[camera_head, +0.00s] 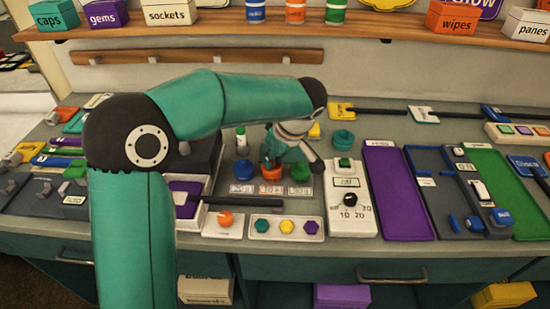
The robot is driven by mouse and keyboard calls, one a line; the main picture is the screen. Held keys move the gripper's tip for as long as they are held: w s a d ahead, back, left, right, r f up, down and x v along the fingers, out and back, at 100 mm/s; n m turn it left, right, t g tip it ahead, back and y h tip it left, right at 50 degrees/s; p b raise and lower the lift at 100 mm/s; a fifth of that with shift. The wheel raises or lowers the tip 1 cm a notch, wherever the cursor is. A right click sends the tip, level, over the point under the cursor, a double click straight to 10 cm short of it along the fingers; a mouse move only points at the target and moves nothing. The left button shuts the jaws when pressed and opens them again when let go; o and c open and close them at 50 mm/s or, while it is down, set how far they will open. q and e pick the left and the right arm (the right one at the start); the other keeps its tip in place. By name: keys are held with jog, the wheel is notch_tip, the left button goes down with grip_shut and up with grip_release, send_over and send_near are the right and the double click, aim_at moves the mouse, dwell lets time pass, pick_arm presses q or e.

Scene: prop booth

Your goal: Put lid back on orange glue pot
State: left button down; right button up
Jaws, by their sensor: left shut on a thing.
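The orange glue pot (271,174) stands on the bench between a blue pot (243,170) and a green pot (300,172), with small labels in front of them. My left gripper (269,161) points down right over the orange pot, its fingertips close to the pot's top. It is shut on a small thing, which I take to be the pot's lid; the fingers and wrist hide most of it. I cannot tell whether the lid touches the rim. My right gripper is not in view.
A teal round knob-like piece (343,138) lies behind right. A white dial box (349,203) stands right of the pots. An orange knob panel (225,220) and a coloured-button panel (285,228) lie in front. A purple tray (398,190) is further right.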

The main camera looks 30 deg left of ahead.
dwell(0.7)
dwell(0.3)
pick_arm(q)
jog(key=c, duration=0.6)
grip_release()
jog(key=shift+o, duration=0.2)
jog(key=shift+r, duration=0.1)
jog(key=shift+r+p, duration=2.05)
jog(key=shift+r, duration=1.35)
grip_shut()
